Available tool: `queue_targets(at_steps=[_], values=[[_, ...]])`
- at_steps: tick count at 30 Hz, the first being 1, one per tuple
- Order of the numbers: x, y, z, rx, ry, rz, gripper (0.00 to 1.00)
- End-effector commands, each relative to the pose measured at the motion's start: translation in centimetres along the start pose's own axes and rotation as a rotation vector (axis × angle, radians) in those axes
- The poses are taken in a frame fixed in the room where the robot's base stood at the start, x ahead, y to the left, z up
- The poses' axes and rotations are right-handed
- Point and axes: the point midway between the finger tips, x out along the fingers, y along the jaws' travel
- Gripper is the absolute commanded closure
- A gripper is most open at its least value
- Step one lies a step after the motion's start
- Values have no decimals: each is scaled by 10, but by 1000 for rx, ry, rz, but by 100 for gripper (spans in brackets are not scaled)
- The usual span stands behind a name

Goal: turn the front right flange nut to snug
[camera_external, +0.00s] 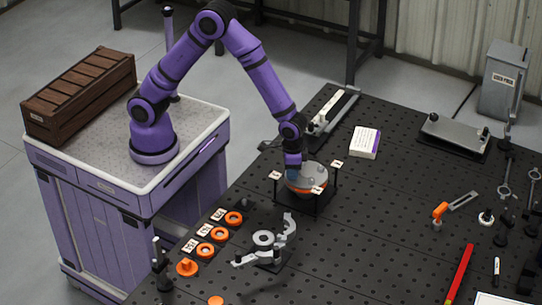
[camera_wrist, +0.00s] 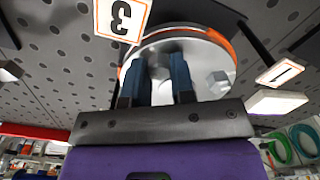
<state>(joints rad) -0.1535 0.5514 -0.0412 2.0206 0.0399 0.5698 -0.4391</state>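The round flange (camera_external: 312,180), grey on top with an orange rim, sits in a black stand on the perforated table. In the wrist view the flange's pale face (camera_wrist: 205,60) shows behind my fingers, with a grey hex nut (camera_wrist: 218,82) to their right. My gripper (camera_external: 292,176) points down at the flange's left side in the external view. In the wrist view the two blue fingers of my gripper (camera_wrist: 161,70) stand apart over the flange. Whether a nut is held between them is unclear. Number tags 3 (camera_wrist: 121,17) and 1 (camera_wrist: 280,73) stand beside the flange.
Orange rings (camera_external: 205,251) with tags lie front left of the flange, and a grey clamp-like part (camera_external: 264,240) stands before it. A white box (camera_external: 365,142) lies behind right. A red bar (camera_external: 460,274) lies at the right front. The table between is mostly clear.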

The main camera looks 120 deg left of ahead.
Motion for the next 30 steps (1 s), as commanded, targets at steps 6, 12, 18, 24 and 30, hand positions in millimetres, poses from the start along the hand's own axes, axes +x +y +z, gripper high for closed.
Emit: queue_targets(at_steps=[6,12,18,24,30], values=[[0,0,0,16,0,0,100],[0,0,0,159,-1,0,100],[0,0,0,257,-1,0,100],[0,0,0,262,0,0,100],[0,0,0,261,0,0,51]])
